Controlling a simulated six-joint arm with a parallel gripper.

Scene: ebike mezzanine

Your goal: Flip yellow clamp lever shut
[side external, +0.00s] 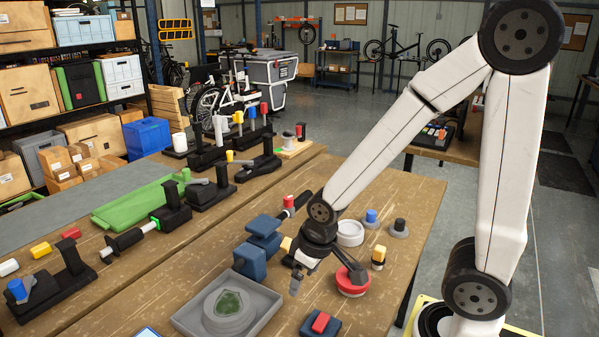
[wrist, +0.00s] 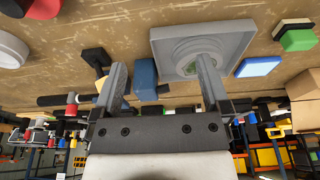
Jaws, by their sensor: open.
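A small yellow-tipped piece (side external: 286,244) shows beside a dark body on the near table, just left of my wrist and partly hidden by it. A yellow piece under a black block also shows in the wrist view (wrist: 100,84), partly covered by the left finger. Other yellow-topped levers stand on black clamps at the back: one upright (side external: 238,117) and a lower one (side external: 229,156). I cannot tell which is the task's lever. My gripper (side external: 296,281) points down above the table, right of the grey tray; its fingers (wrist: 161,63) are apart with nothing held between them.
The grey tray (side external: 187,319) holds a round part with a green centre.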

